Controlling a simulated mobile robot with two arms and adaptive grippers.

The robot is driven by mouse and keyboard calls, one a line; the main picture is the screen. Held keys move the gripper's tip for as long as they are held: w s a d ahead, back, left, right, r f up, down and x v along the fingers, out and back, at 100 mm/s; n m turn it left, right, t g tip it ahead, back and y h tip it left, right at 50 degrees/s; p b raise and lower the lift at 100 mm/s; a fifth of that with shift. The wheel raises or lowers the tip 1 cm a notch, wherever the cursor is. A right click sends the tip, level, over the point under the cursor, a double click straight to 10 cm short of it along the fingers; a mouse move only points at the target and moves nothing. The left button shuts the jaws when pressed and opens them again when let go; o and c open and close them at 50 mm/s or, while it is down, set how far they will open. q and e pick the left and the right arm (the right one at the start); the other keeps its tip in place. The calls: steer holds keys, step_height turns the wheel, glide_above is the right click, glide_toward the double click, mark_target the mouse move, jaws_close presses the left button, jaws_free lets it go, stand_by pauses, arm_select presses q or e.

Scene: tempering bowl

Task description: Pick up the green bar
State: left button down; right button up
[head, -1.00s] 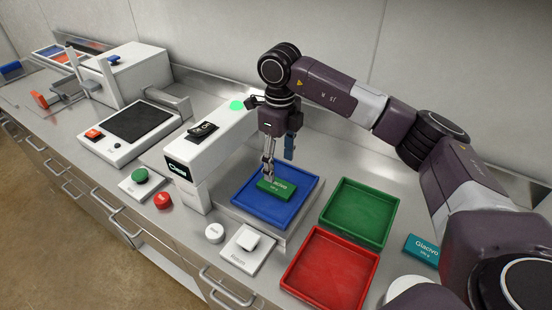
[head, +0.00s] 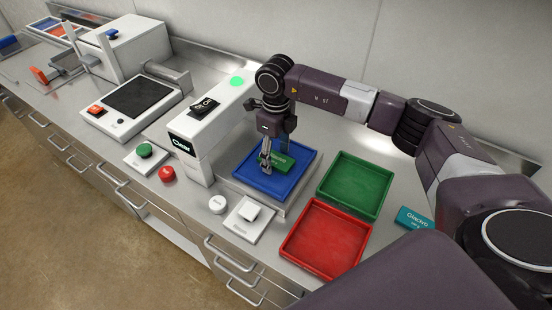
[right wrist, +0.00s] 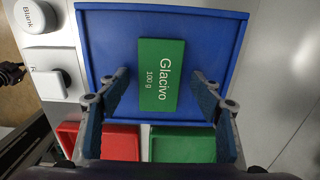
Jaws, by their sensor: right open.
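The green bar (head: 283,161), labelled "Glacivo 100 g" in the right wrist view (right wrist: 154,92), lies flat in the blue tray (head: 246,178). My right gripper (head: 266,166) is open and empty at the bar. In the right wrist view its two fingers stand on either side of the bar's lower half, with a gap on each side. The fingers and wrist hide part of the bar in the head view. My left gripper cannot be made out in either view.
An empty green tray (head: 356,184) and red tray (head: 327,238) stand to the right. A teal bar (head: 413,219) lies beyond them. The white device (head: 190,145), its display reading "Clear", stands left of the blue tray. White buttons (head: 249,213) sit in front.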

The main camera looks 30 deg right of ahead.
steer(key=c, duration=1.4)
arm_select(q)
steer(key=shift+s+a+f, duration=0.1)
steer(key=shift+s+a, duration=0.05)
steer(key=shift+s, duration=0.35)
steer(key=shift+s+a, duration=0.15)
steer(key=shift+s, duration=0.35)
steer(key=shift+w, duration=0.1)
arm_select(e)
steer(key=shift+r, duration=0.15)
